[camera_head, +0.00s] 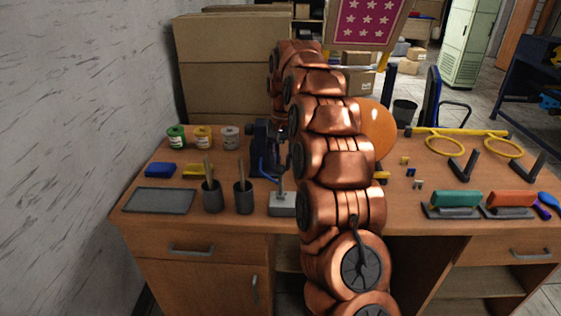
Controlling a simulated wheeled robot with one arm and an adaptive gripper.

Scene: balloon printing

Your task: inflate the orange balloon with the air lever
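The orange balloon (379,130) is round and swollen, behind the right side of my copper arm, which hides its left part. A dark blue upright device with a lever (263,150) stands on the table just left of my arm. My arm rises over the table, bends at the top and comes down on the far side toward this device. My gripper is at the arm's far lower end, among dark parts beside the device, and is mostly hidden. I cannot tell whether it touches the lever or how its fingers stand. The balloon's mouth is hidden too.
Paint cans (203,138), dark cups with brushes (243,197) and a grey tray (158,200) are at left. A metal block (282,204) stands near the front. A yellow ring rack (445,145) and green and orange stamps (457,199) are at right. Cardboard boxes (230,70) stand behind.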

